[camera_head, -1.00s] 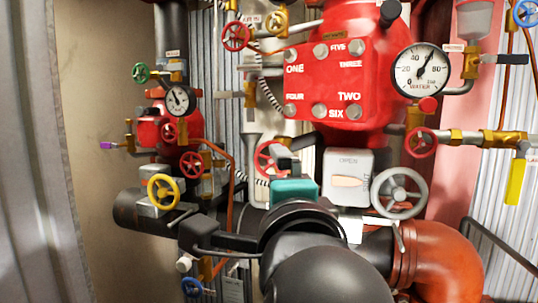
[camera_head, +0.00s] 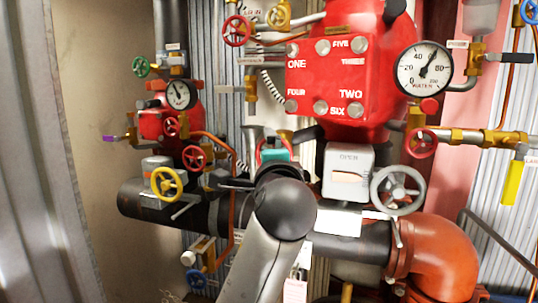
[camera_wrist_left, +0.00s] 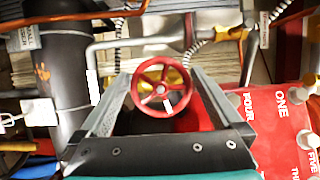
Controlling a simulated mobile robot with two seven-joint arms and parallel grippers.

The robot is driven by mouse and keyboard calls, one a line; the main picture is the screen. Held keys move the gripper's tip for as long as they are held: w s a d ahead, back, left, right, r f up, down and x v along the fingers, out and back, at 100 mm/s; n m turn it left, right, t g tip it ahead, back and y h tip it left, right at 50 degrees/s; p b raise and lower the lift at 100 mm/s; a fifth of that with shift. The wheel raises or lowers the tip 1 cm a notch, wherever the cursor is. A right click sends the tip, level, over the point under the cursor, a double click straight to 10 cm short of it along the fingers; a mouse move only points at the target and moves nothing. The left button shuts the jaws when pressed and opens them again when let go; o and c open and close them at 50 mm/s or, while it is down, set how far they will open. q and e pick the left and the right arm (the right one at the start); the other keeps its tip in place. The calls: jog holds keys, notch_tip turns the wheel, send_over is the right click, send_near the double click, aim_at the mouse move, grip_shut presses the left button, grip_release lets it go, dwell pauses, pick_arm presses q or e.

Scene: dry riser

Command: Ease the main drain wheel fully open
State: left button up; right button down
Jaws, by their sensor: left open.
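A red handwheel (camera_wrist_left: 161,86) with spokes and a pale hub shows in the left wrist view, between my left gripper's fingers (camera_wrist_left: 162,78). The fingers are open, one on each side of the wheel, and I cannot tell whether they touch it. In the head view my left gripper (camera_head: 276,143) covers most of this wheel, leaving only a red arc (camera_head: 259,150) beside the teal gripper body. No label naming it as the main drain wheel can be read. My right gripper is not in view.
A large red valve body (camera_head: 345,75) stands above right, with a pressure gauge (camera_head: 424,67). A grey handwheel (camera_head: 398,190) and a grey box marked OPEN (camera_head: 348,173) are to the right. A yellow handwheel (camera_head: 167,183) is left. A thick black pipe (camera_head: 350,238) runs below.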

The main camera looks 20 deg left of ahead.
pick_arm(q)
jog(key=shift+c, duration=0.4)
jog(key=c, duration=0.9)
jog(key=shift+o, duration=0.2)
jog(key=shift+n, duration=0.3)
jog(key=shift+f+n+g+h+p, duration=0.15)
jog(key=shift+n+g+h, duration=0.35)
jog(key=shift+n, duration=0.75)
jog(key=shift+f+n+g+h+p, duration=0.15)
jog(key=shift+n+g+h, duration=0.3)
jog(key=shift+n, duration=0.8)
jog(key=shift+r, duration=0.1)
